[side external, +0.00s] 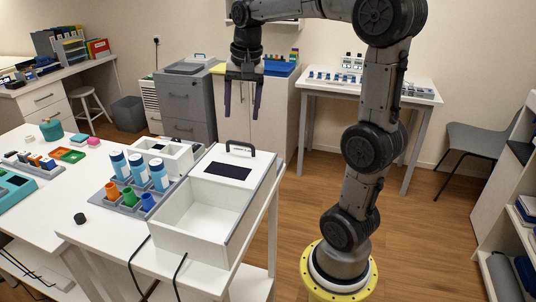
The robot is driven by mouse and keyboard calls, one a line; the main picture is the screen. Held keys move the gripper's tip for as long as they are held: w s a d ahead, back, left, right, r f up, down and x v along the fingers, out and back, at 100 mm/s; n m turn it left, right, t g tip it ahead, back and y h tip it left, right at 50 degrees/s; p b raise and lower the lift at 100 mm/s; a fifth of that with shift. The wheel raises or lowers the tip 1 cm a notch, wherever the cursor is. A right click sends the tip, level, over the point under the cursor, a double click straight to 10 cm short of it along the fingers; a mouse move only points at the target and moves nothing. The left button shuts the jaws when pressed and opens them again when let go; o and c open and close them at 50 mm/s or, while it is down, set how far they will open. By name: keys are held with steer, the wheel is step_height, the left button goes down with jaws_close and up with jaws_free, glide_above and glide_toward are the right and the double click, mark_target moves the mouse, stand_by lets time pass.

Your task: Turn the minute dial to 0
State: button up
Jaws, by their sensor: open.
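My gripper (241,114) hangs open and empty, fingers pointing down, above and behind the white box in the picture. The white box (195,245) sits at the right end of the white table, with an open, empty front compartment, a dark rectangular panel (228,171) and a black handle (240,148). No dial with readable minute marks shows, so I cannot tell which thing is the minute dial. A small black round knob-like piece (80,218) lies on the table left of the box. A rounded teal object (51,129) stands at the table's far left.
A grey rack (128,207) beside the box holds blue-and-white bottles (138,167) and orange, green and blue cups. Green and orange trays (72,155) lie further left. Dark cables hang over the front edge. A grey cabinet (186,105) and a side table (330,88) stand behind.

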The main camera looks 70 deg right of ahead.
steer(key=s+d+f+m+g+y, duration=0.1)
steer(key=d+f+m, duration=0.1)
steer(key=d+f, duration=0.3)
steer(key=s+d+f+m+g, duration=0.1)
steer(key=s+d+f+m, duration=0.1)
steer(key=d, duration=0.6)
steer(key=f, duration=1.3)
steer(key=shift+w+a+f, duration=0.1)
steer(key=shift+w+f, duration=0.15)
steer(key=shift+w, duration=0.05)
jaws_close()
